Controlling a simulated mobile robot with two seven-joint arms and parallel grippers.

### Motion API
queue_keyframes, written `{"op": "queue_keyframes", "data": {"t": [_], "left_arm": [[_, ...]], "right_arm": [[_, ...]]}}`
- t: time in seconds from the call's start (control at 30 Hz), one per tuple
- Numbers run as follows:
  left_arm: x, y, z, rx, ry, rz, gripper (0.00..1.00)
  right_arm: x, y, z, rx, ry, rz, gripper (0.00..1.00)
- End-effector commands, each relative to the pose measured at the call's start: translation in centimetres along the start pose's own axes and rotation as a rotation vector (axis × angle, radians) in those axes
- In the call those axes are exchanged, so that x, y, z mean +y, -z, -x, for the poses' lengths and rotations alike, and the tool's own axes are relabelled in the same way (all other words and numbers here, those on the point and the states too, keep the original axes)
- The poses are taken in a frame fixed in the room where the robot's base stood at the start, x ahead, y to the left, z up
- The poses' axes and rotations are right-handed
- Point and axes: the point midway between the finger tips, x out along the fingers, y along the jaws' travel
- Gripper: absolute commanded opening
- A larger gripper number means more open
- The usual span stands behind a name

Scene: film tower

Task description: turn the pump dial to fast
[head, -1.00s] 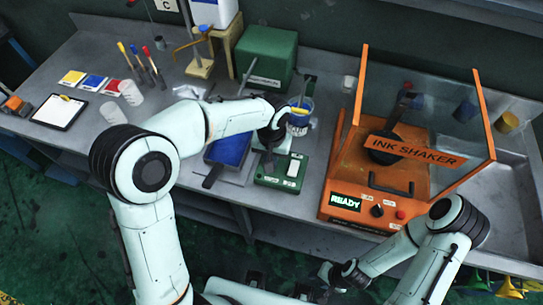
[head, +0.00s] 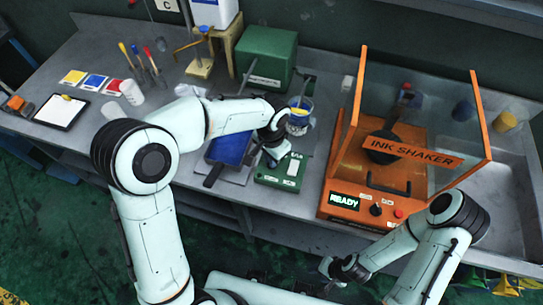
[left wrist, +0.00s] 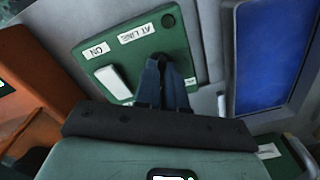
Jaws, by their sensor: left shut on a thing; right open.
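The small green control box (head: 281,172) with a white switch (head: 294,167) sits near the front of the bench. My left gripper (head: 271,160) is over the box's left part. In the left wrist view its two dark fingers (left wrist: 164,66) are close together over the green panel (left wrist: 125,50), beside the white switch (left wrist: 113,82). They are shut on what seems to be the pump dial, which they hide. Labels reading "ON" and "AT LINE" show; no "fast" label is readable. My right gripper (head: 332,271) is open and empty, low in front of the bench.
The orange ink shaker (head: 348,200) with a clear cover stands right of the box, its display reading READY. A blue tray (head: 230,148) lies just left, and a cup with yellow (head: 299,122) stands behind. A larger green box (head: 267,58) is at the back.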

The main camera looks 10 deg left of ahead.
Motion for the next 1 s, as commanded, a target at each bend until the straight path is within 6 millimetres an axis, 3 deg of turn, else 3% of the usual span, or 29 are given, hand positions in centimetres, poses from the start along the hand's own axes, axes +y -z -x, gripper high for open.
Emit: {"op": "queue_keyframes", "data": {"t": [0.37, 0.4, 0.47, 0.8, 1.0], "left_arm": [[0.0, 0.1, 0.1, 0.003, 0.002, -0.009, 0.00], [0.0, 0.1, 0.1, 0.003, 0.002, -0.009, 0.16], [0.0, 0.1, 0.1, 0.003, 0.002, -0.009, 0.35], [0.0, 0.1, 0.3, 0.002, 0.001, -0.006, 0.35], [-0.1, 0.1, 3.0, 0.007, 0.003, -0.006, 0.35]], "right_arm": [[0.0, 0.0, 0.0, 0.000, 0.000, 0.000, 0.43], [0.0, 0.0, 0.0, 0.000, 0.000, 0.000, 0.43], [0.0, 0.0, 0.0, 0.000, 0.000, 0.000, 0.43], [0.0, 0.0, 0.0, 0.000, 0.000, 0.000, 0.43], [-0.2, 0.2, 0.4, 0.003, 0.001, 0.001, 0.43]]}}
